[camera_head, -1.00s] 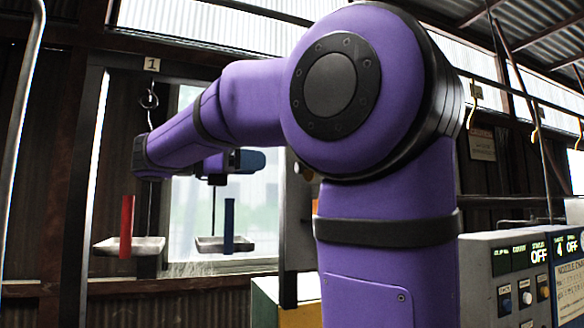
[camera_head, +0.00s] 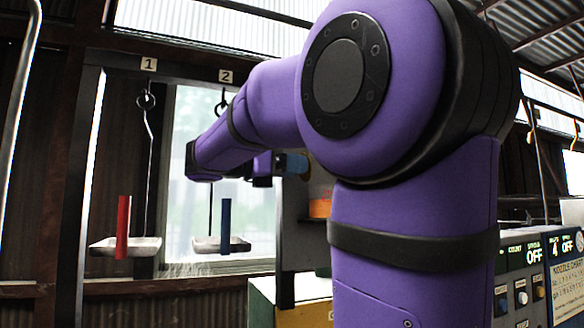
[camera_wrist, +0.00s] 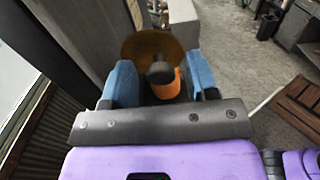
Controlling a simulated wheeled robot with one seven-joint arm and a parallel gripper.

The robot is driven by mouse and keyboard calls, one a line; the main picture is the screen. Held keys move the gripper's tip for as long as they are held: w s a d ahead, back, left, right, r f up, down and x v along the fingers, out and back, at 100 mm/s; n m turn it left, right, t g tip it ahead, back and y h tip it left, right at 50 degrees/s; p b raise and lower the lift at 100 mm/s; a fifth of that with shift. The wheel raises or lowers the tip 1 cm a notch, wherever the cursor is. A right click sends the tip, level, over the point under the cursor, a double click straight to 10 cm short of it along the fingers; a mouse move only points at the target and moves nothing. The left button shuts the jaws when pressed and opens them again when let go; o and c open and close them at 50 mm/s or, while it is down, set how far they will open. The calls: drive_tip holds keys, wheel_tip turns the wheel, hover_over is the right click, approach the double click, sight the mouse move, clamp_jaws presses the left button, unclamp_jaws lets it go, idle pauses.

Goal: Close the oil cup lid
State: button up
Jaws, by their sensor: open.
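In the wrist view my gripper (camera_wrist: 162,82) is open, with one blue finger on each side of the oil cup. The lid (camera_wrist: 138,50) looks like a brownish-gold disc with a dark round knob (camera_wrist: 160,72) in front of it. The orange cup body (camera_wrist: 168,91) shows just below the knob, between the fingers. I cannot tell whether the fingers touch anything or how far the lid is tilted. In the head view an orange part, apparently the cup (camera_head: 320,206), shows beside my arm, and a blue finger (camera_head: 293,163) shows near it; the lid is hidden there.
Two hanging trays, one with a red bar (camera_head: 123,227) and one with a blue bar (camera_head: 225,225), hang at left. A control panel (camera_head: 530,275) stands at right. A grey post stands close left of the cup in the wrist view; open floor (camera_wrist: 235,50) lies right.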

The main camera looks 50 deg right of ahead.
drive_tip(key=c, duration=0.9)
